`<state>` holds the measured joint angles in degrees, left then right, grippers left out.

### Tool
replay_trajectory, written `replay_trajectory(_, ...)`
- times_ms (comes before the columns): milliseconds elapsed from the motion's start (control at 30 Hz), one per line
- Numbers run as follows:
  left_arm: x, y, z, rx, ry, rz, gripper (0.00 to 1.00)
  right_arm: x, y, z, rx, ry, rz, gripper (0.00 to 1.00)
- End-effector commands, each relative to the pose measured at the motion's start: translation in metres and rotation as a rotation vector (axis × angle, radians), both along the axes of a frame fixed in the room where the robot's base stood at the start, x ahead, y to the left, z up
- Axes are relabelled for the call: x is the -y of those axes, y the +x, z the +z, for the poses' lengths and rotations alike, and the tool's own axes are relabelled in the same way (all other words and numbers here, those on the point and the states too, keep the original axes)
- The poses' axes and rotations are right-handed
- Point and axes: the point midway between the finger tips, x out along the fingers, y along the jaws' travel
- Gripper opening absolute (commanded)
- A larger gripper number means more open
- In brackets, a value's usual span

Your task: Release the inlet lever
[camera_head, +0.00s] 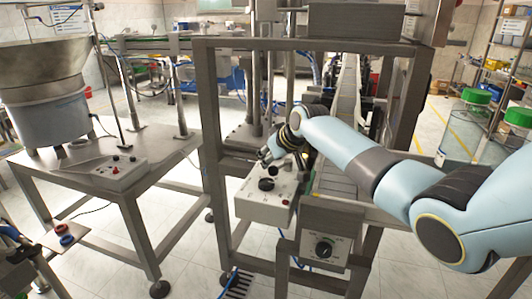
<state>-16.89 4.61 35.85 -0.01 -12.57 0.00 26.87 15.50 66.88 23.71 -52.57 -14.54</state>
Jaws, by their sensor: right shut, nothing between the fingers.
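My right arm reaches in from the right, and its gripper (266,156) is shut and empty. It is just above the far edge of a white control box (262,209) on the machine frame. The box has a black round knob (266,184) and smaller dark controls on its top. I cannot tell whether the gripper touches any of them. I cannot pick out the inlet lever for certain; it is too small to tell or hidden by the gripper.
A grey metal frame (208,120) stands around the control box. A lower panel with a dial (324,249) is in front. A steel table (80,187) with a bowl feeder (45,80) stands left. Green-lidded clear containers (462,125) are at right.

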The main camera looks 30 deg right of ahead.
Motion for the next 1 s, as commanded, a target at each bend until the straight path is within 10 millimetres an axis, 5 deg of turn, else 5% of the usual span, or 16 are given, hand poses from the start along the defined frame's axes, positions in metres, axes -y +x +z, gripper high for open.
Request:
replay_trajectory(667, 0.000, -0.010, 0.003, -0.015, -0.001, 0.001, 0.40, 0.001, -0.003, 0.000, 0.000, -0.001, -0.001, 0.00)
replay_trajectory(1000, 0.000, -0.008, 0.003, -0.012, -0.001, 0.001, 0.40, 0.000, -0.002, 0.051, 0.005, -0.002, 0.000, 0.00)
